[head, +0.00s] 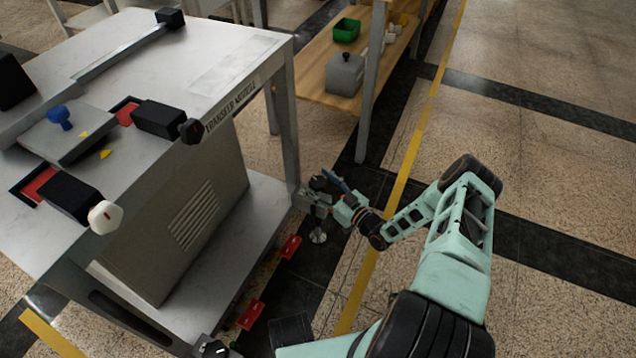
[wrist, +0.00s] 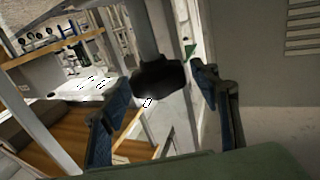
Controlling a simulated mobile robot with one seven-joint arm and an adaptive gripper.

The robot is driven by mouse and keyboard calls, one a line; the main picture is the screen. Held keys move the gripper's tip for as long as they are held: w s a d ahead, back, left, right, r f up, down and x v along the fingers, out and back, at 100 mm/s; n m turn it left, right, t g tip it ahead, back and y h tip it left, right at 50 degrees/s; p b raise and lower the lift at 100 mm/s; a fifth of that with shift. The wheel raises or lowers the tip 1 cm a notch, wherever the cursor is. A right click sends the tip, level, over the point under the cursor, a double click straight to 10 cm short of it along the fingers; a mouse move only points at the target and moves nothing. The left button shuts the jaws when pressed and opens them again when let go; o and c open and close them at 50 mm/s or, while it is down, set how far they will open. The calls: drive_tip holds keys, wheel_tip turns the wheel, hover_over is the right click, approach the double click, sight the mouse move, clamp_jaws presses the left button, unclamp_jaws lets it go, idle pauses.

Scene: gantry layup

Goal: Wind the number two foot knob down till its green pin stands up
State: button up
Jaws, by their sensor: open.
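A black foot knob (head: 318,183) sits on a bracket at the table's near right corner leg, above a round metal foot (head: 318,237). My gripper (head: 330,180) is at this knob in the head view. In the wrist view the black knob (wrist: 160,80) with a small white mark stands between the two blue-padded fingers of my open gripper (wrist: 158,82), with a gap showing on the right side. A small green shape (wrist: 190,50) shows behind it; I cannot tell whether it is a pin. No number is readable on the knob.
A second dark foot knob (head: 215,349) is at the bottom edge. Red blocks (head: 291,247) sit low along the table's side. The transfer module table (head: 235,65) stands left; a wooden shelf (head: 315,75) holds a green bin (head: 346,30). Floor to the right is clear.

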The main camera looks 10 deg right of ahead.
drive_tip(key=shift+c, duration=0.4)
drive_tip(key=c, duration=1.1)
drive_tip(key=shift+m+t+h, duration=0.3)
drive_tip(key=shift+h, duration=0.1)
